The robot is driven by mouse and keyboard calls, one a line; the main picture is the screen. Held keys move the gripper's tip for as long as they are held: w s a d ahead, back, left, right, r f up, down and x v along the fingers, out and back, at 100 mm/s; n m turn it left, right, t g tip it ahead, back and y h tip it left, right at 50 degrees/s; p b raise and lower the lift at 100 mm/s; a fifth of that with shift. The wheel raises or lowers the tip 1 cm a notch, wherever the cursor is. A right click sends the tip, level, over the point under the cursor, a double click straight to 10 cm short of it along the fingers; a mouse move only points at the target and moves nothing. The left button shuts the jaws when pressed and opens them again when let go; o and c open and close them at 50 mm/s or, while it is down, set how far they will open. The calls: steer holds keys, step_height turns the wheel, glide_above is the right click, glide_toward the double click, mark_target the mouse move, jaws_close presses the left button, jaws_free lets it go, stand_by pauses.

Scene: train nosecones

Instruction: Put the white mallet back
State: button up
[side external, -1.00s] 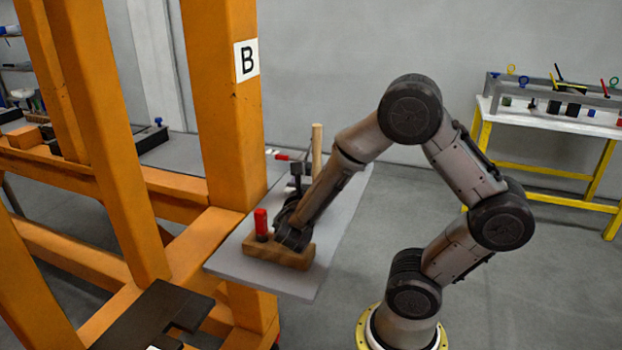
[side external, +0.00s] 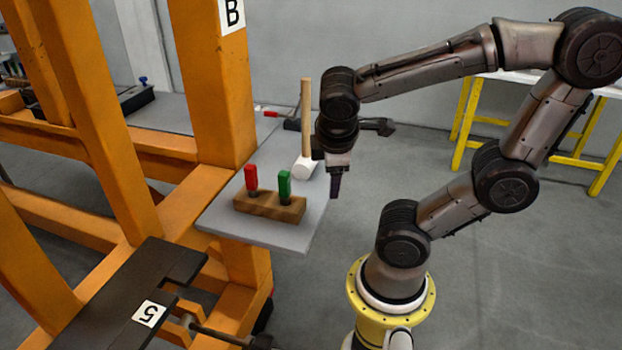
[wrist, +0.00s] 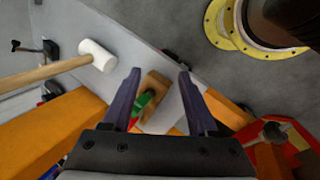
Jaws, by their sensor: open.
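The white mallet has a white head (side external: 305,168) resting on the grey shelf (side external: 262,235), with its wooden handle (side external: 306,110) standing up from it in the side view. In the wrist view the white head (wrist: 98,55) lies left of my fingers, and its handle (wrist: 50,72) runs off to the left. My gripper (side external: 336,190) points down near the shelf's right edge, to the right of the mallet and apart from it. In the wrist view my gripper (wrist: 160,80) is open, with nothing between the fingertips.
A wooden block (side external: 270,206) on the shelf's front holds a red-handled tool (side external: 251,178) and a green-handled tool (side external: 284,184). A dark hammer-like tool (side external: 292,124) lies behind the mallet. An orange frame (side external: 220,90) stands left.

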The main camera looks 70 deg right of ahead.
steer(key=w+a+r+m+t+y, duration=0.1)
steer(key=a+r+m+t+y, duration=0.3)
steer(key=a, duration=0.4)
steer(key=shift+w+r+y, duration=0.15)
steer(key=shift+w+y, duration=0.15)
steer(key=shift+a, duration=0.1)
stand_by(0.7)
